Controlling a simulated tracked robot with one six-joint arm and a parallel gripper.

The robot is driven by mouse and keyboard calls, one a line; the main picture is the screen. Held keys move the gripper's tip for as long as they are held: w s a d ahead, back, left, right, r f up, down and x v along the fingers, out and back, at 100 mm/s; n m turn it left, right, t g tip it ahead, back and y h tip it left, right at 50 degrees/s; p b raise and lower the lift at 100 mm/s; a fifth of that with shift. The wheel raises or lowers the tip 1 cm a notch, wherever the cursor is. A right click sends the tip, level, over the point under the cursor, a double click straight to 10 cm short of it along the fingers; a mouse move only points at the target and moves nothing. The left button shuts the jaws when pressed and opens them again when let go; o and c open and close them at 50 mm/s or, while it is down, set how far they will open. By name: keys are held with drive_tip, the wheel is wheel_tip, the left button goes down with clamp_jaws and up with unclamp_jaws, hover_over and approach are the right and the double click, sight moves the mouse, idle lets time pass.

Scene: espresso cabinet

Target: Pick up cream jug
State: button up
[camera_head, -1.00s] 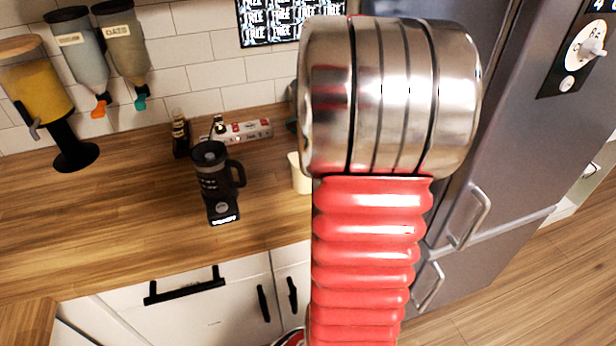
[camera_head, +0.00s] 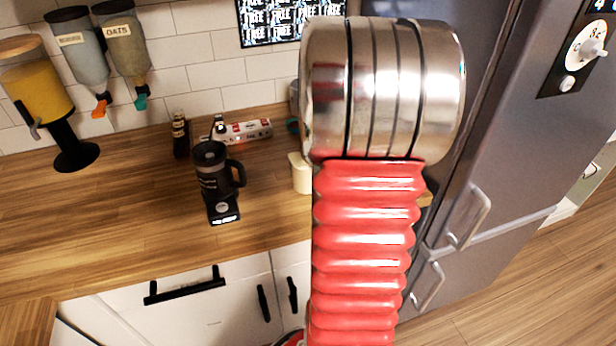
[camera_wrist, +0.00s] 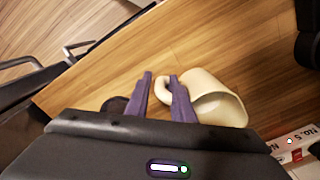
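The cream jug (camera_head: 300,174) stands on the wooden counter in the head view, its right side hidden behind my arm. In the wrist view the cream jug (camera_wrist: 216,98) is just right of my gripper (camera_wrist: 160,76), its open mouth facing the lower right of the picture. My gripper's two purple fingers are apart. The jug's handle shows in the gap between them, beside the right finger, which overlaps part of it. I cannot tell whether the finger touches it. My gripper is hidden behind my arm in the head view.
A black grinder-like appliance (camera_head: 212,180) stands left of the jug, with a small dark bottle (camera_head: 180,135) and a white-red box (camera_head: 247,131) behind. A grey fridge (camera_head: 505,130) stands right. Counter (camera_head: 120,215) in front is clear.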

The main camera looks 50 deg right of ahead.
drive_tip(key=shift+c, duration=0.2)
clamp_jaws()
drive_tip(key=shift+r, duration=0.3)
idle(0.3)
drive_tip(key=shift+r, duration=4.65)
